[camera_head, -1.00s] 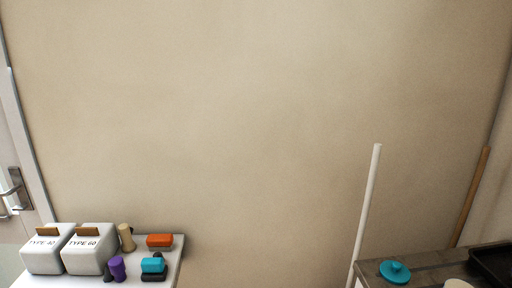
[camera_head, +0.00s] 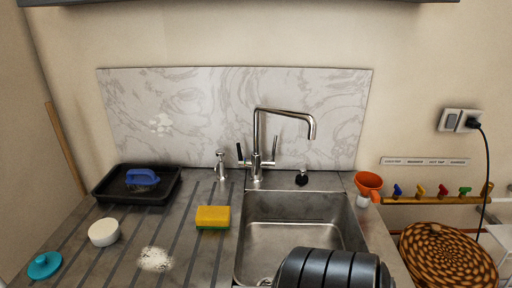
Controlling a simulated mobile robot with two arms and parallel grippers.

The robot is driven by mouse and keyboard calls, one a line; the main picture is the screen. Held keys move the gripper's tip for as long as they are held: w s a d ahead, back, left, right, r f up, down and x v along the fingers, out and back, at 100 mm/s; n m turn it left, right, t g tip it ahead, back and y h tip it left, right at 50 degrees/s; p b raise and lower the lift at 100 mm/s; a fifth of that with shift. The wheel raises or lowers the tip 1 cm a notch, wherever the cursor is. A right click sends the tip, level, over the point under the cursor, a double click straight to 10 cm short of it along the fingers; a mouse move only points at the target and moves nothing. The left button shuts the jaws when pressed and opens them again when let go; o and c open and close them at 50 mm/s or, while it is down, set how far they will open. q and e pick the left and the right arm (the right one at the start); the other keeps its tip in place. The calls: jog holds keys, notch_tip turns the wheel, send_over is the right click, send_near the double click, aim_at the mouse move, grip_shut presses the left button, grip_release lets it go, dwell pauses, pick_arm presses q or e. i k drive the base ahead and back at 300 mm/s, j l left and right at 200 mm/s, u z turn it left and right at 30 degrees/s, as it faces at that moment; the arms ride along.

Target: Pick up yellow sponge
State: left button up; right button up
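The yellow sponge (camera_head: 213,215) has a green underside and lies flat on the grooved drainboard, just left of the sink basin (camera_head: 290,207). Nothing covers it. A dark ribbed cylindrical thing (camera_head: 328,270) is at the bottom edge in front of the sink; I cannot tell whether it is part of me. Neither of my grippers shows in the view.
A black tray (camera_head: 112,194) with a blue-handled brush (camera_head: 142,177) stands at the back left. A white bowl (camera_head: 104,232), teal lid (camera_head: 45,265) and white powder patch (camera_head: 155,260) are left of the sponge. A tap (camera_head: 257,160) and orange funnel (camera_head: 368,185) stand around the sink.

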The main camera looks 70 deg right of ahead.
aim_at(207, 217)
jog(key=z, duration=1.7)
